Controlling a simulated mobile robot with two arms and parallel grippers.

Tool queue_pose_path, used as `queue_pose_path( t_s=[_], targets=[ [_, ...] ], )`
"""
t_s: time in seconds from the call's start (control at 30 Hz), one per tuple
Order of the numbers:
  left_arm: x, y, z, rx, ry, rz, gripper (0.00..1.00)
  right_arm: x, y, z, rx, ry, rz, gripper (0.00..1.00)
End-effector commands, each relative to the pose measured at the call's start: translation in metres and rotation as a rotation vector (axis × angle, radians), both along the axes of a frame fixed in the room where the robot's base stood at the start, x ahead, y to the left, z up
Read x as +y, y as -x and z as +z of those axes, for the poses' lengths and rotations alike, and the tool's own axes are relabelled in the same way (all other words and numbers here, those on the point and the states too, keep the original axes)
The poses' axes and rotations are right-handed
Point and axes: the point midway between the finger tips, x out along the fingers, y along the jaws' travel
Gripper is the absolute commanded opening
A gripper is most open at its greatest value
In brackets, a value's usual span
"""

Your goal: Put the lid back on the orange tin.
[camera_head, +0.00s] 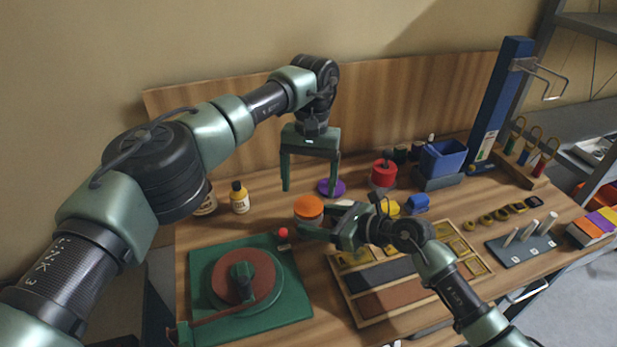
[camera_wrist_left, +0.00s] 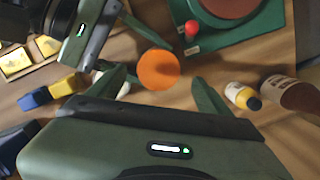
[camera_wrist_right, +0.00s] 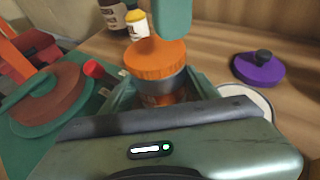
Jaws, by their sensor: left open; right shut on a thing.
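The orange tin (camera_wrist_right: 160,99) stands upright on the table, with a grey band below its top. A ribbed orange lid (camera_wrist_right: 154,58) sits on top; I cannot tell whether it is fully seated. The lid also shows in the head view (camera_head: 309,206) and in the left wrist view (camera_wrist_left: 158,69). My right gripper (camera_head: 317,221) is shut around the tin from the side, low at the table. My left gripper (camera_head: 310,188) is open and empty, pointing down above the lid; in its wrist view the lid appears between the fingertips.
A purple lid with a black knob (camera_wrist_right: 259,68) lies close by, with a white round thing (camera_wrist_right: 249,94) partly hidden beside it. A green turntable base (camera_head: 290,303) with a red knob (camera_head: 283,232) is at left. Bottles (camera_head: 239,197) stand behind; a wooden tray (camera_head: 345,290) lies in front.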

Motion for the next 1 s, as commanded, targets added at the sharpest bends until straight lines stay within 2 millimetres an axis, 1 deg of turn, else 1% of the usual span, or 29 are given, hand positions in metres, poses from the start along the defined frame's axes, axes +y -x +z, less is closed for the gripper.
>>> queue_pose_path(
  t_s=[0.17, 1.0],
  targets=[
    [0.001, 0.000, 0.002, -0.020, -0.035, 0.338, 0.80, 0.000, 0.000, 0.000, 0.001, -0.001, 0.000, 0.00],
    [0.000, 0.001, 0.015, -0.095, -0.194, 2.329, 0.80, 0.000, 0.000, 0.000, 0.001, -0.001, 0.000, 0.00]
  ],
)
